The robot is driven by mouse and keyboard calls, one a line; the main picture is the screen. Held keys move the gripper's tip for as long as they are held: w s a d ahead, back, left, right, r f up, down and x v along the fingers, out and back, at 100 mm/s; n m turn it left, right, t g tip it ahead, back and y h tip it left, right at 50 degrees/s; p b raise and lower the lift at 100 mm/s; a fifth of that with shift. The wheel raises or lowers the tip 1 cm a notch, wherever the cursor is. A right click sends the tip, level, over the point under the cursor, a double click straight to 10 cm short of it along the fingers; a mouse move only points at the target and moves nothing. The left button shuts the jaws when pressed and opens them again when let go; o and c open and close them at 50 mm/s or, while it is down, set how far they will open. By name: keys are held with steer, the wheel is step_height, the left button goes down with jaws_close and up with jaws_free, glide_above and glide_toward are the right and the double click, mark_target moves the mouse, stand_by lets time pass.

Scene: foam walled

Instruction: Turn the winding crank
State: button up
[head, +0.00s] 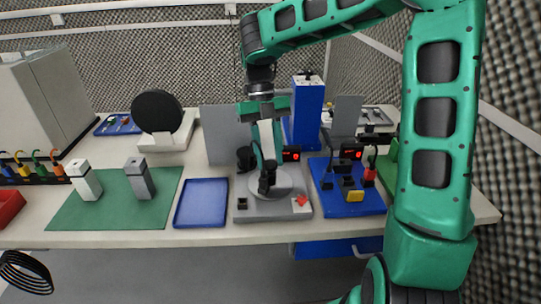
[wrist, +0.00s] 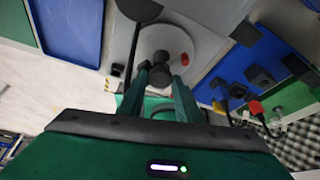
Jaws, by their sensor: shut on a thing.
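The winding crank is a light grey round disc (head: 283,181) on a grey base plate (head: 275,212), in the middle of the bench. In the wrist view the disc (wrist: 168,42) has a small dark hub and a red mark by its edge. My gripper (head: 267,176) reaches down from above, its fingers over the disc. In the wrist view my gripper (wrist: 161,72) is shut on the dark crank knob (wrist: 160,76) near the disc's edge. The fingers partly hide the knob and the disc's near edge.
A blue tray (head: 202,204) lies left of the crank. A blue board (head: 346,205) with connectors and a small red display stands close on the right. A grey panel (head: 225,136) and a blue tower (head: 303,118) rise behind. A green mat (head: 115,203) with two blocks lies further left.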

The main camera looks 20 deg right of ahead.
stand_by(0.4)
steer(key=o, duration=1.1)
steer(key=shift+w, duration=0.1)
steer(key=shift+c, duration=0.2)
steer(key=v, duration=1)
steer(key=shift+r, duration=0.3)
steer(key=shift+w+r, duration=0.1)
steer(key=shift+w, duration=0.05)
